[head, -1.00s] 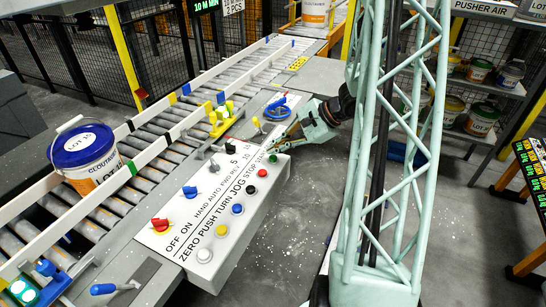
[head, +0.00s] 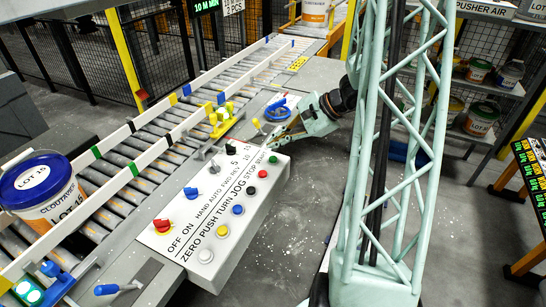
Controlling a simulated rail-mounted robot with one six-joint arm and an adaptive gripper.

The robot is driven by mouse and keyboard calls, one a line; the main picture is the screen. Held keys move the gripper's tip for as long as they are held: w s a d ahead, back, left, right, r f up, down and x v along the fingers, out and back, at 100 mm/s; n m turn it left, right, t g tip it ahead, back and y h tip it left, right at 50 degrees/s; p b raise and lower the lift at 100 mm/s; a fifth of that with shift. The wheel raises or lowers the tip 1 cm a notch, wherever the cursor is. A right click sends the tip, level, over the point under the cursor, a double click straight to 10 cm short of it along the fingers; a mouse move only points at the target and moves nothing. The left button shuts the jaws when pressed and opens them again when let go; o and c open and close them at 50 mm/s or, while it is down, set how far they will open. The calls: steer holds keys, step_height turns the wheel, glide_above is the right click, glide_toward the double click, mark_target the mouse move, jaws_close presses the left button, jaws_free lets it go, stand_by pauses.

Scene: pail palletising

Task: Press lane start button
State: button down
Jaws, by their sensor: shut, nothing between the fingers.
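The white control panel (head: 222,247) stands beside the roller lane. Its green button (head: 273,158), at the far right end of the button row by the START label, is in plain view. My gripper (head: 272,141) is shut and empty. Its fingertips show just above and behind the green button, over the panel's far end. They look apart from the button, though the exact height gap is hard to judge.
Red, black, blue, yellow and white buttons line the panel, with red and blue knobs behind. A blue-lidded pail (head: 36,190) labelled LOT 15 sits on the roller conveyor (head: 125,178). A blue ring-shaped object (head: 279,108) lies beyond the panel. Shelves with pails (head: 482,118) stand right.

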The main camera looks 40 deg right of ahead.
steer(key=shift+r+p, duration=0.3)
steer(key=shift+r, duration=0.5)
steer(key=s+a+r+n+g, duration=0.2)
steer(key=s+a+r+n, duration=0.15)
steer(key=a+r, duration=0.65)
steer(key=s+a+r+n+g, duration=0.25)
steer(key=a+r+n, duration=0.3)
steer(key=a, duration=0.75)
steer(key=s+a+r+n+h, duration=0.1)
steer(key=s+a+r+n, duration=0.2)
steer(key=s, duration=0.4)
steer(key=s+a+r+n+h, duration=0.2)
steer(key=s+a+r+n, duration=0.2)
steer(key=s, duration=0.4)
steer(key=s+a+r+n+h, duration=0.2)
steer(key=s+a+r+n, duration=0.2)
steer(key=s+r, duration=0.2)
steer(key=shift+s+a+r+t, duration=0.35)
steer(key=shift+s+a, duration=0.05)
steer(key=shift+s, duration=0.65)
